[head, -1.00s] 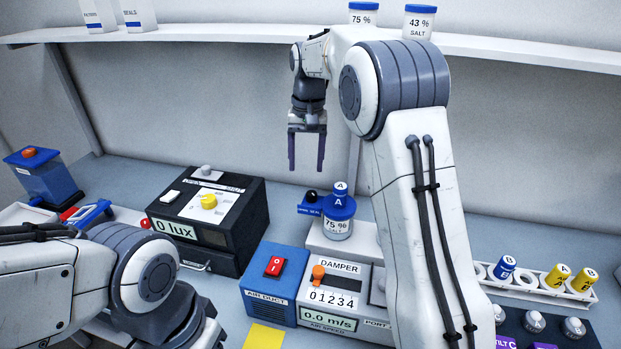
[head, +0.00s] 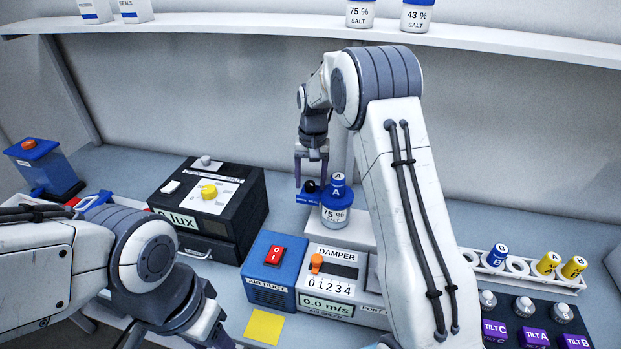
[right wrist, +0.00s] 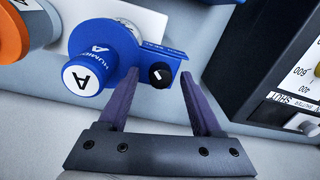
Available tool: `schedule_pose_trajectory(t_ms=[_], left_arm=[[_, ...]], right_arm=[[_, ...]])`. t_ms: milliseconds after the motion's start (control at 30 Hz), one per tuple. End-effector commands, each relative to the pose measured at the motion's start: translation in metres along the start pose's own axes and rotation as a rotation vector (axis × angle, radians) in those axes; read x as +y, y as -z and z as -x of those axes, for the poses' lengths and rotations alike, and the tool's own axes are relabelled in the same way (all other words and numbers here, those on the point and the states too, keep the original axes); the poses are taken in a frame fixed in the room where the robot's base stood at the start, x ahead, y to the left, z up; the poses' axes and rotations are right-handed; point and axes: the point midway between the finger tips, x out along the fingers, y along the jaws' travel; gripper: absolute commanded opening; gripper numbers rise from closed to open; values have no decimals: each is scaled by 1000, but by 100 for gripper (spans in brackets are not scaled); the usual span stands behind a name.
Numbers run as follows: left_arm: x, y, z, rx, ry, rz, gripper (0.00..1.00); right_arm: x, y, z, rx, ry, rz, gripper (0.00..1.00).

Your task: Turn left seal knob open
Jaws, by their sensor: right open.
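The seal knob (head: 311,186) is a small black round knob on a blue bracket (head: 303,199) beside a salt jar (head: 335,224) marked 75 % with a blue A cap. In the right wrist view the knob (right wrist: 161,75) has a white mark and lies between the open fingertips, a little beyond them. My right gripper (head: 311,180) is open and points down at the knob, with one finger each side; contact is not clear. It also fills the lower right wrist view (right wrist: 159,82). My left gripper (head: 212,335) is only partly in view at the bottom edge, its fingers hidden.
A damper box (head: 338,255) and blue air duct box (head: 264,287) stand in front of the jar. A black lux box (head: 243,235) with a yellow knob is to the left. A vial rack (head: 520,276) is at the right.

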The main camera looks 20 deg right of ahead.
Motion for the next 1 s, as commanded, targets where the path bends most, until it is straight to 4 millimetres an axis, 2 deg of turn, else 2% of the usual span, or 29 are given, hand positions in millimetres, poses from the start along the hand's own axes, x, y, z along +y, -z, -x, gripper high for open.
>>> schedule_pose_trajectory(t_ms=[167, 267, 333, 367, 667, 1000], left_arm=[[0, 0, 0, 0, 0, 0, 50], [0, 0, 0, 0, 0, 0, 50], [0, 0, 0, 0, 0, 0, 50], [0, 0, 0, 0, 0, 0, 50], [0, 0, 1, 0, 0, 0, 50], [0, 0, 7, 0, 0, 0, 50]], right_arm=[[0, 0, 0, 0, 0, 0, 66], [0, 0, 0, 0, 0, 0, 32], [0, 0, 0, 0, 0, 0, 5], [0, 0, 0, 0, 0, 0, 0], [0, 0, 1, 1, 0, -23, 0], [0, 1, 2, 10, 0, -217, 0]])
